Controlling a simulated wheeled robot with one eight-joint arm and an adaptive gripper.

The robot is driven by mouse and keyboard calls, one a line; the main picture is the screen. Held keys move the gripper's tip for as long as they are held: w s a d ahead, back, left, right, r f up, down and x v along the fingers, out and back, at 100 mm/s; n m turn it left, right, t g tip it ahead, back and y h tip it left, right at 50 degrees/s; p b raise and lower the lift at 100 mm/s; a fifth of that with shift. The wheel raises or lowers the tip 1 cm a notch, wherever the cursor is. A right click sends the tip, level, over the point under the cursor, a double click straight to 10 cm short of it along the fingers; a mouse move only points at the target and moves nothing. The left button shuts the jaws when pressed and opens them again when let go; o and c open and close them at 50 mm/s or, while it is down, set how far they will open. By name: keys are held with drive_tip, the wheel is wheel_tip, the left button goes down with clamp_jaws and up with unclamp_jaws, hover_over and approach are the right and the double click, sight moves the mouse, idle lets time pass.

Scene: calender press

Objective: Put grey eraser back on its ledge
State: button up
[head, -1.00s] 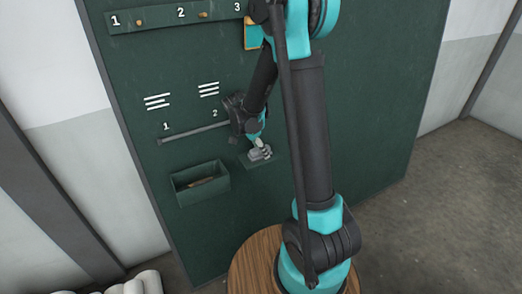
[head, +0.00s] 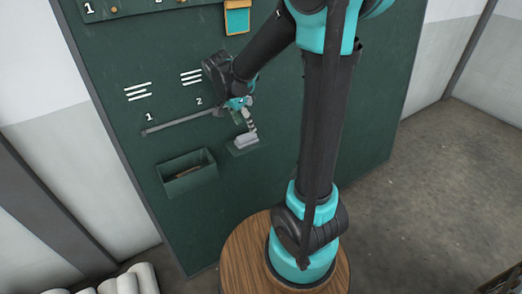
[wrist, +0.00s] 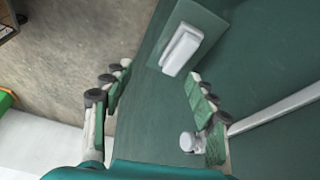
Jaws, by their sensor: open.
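The grey eraser (head: 246,140) lies on a small green ledge (head: 259,149) on the green board in the head view. In the wrist view the eraser (wrist: 182,48) is a pale block, resting on the flat ledge (wrist: 212,27) beyond my fingertips. My gripper (head: 247,122) is just above the eraser in the head view. In the wrist view my gripper (wrist: 155,85) has its two fingers spread wide, with nothing between them. The eraser sits ahead of the fingers, nearer the right one, and looks apart from both.
A green open box (head: 188,174) with something brownish inside hangs lower left on the board. A thin rail (head: 180,122) runs left of my gripper, under the numbers 1 and 2. A teal-and-orange item (head: 237,17) hangs above. The floor at right is clear.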

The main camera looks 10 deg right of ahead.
drive_tip(key=s+d+f+n+t+y, duration=0.1)
drive_tip(key=s+d+f+n, duration=0.1)
drive_tip(key=s+n, duration=0.4)
drive_tip(key=s+d+f+n+t+y, duration=0.1)
drive_tip(key=s+d+f+n+y, duration=0.1)
drive_tip(key=s, duration=0.9)
wheel_tip(320, 180, down, 3)
drive_tip(key=d+n, duration=0.1)
drive_tip(key=n, duration=0.2)
drive_tip(key=shift+d+n+t, duration=0.25)
drive_tip(key=shift+n+t, duration=0.05)
drive_tip(key=shift+n, duration=0.1)
drive_tip(key=shift+r, duration=0.15)
